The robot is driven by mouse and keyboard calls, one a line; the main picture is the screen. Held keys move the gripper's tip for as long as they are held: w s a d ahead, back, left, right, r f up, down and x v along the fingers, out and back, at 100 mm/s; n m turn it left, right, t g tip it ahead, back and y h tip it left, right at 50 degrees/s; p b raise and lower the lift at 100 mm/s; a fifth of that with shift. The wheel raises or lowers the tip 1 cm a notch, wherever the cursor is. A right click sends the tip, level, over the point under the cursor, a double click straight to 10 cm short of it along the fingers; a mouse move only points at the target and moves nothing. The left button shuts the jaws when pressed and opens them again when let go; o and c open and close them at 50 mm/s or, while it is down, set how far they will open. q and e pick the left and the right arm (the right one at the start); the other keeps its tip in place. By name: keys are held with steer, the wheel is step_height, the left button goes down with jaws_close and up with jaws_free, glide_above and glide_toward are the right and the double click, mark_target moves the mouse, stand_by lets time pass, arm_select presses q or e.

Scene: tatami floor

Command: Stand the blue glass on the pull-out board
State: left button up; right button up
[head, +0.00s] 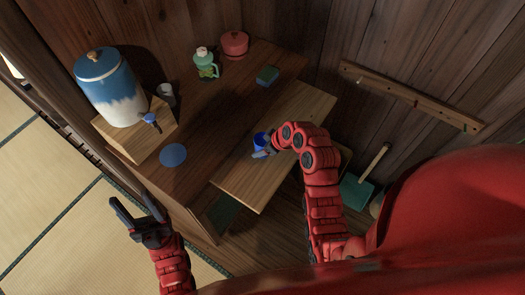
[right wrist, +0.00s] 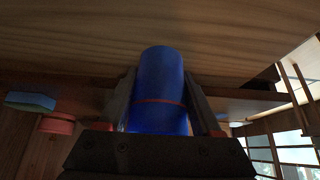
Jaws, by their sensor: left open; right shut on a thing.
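The blue glass (head: 260,137) is at the pull-out board (head: 240,185), over its middle part in the head view. My right gripper (head: 264,150) is shut on it. In the right wrist view the blue glass (right wrist: 160,85) sits between both fingers, with a thin red line around it and one end against the view of the pale wood. I cannot tell whether it touches the board. My left gripper (head: 132,204) is open and empty, left of the cabinet's front.
On the cabinet top stand a blue-white dispenser (head: 108,92) on a wooden box, a grey cup (head: 166,93), a green jug (head: 206,65), a red pot (head: 234,43) and a green-blue block (head: 267,76). A round blue mat (head: 173,155) lies there. The board's front part is clear.

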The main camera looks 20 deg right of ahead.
step_height(320, 180, down, 2)
steer(key=shift+f, duration=0.15)
steer(key=shift+f+b, duration=0.2)
steer(key=shift+b, duration=0.15)
steer(key=o, duration=1.5)
steer(key=shift+r, duration=0.15)
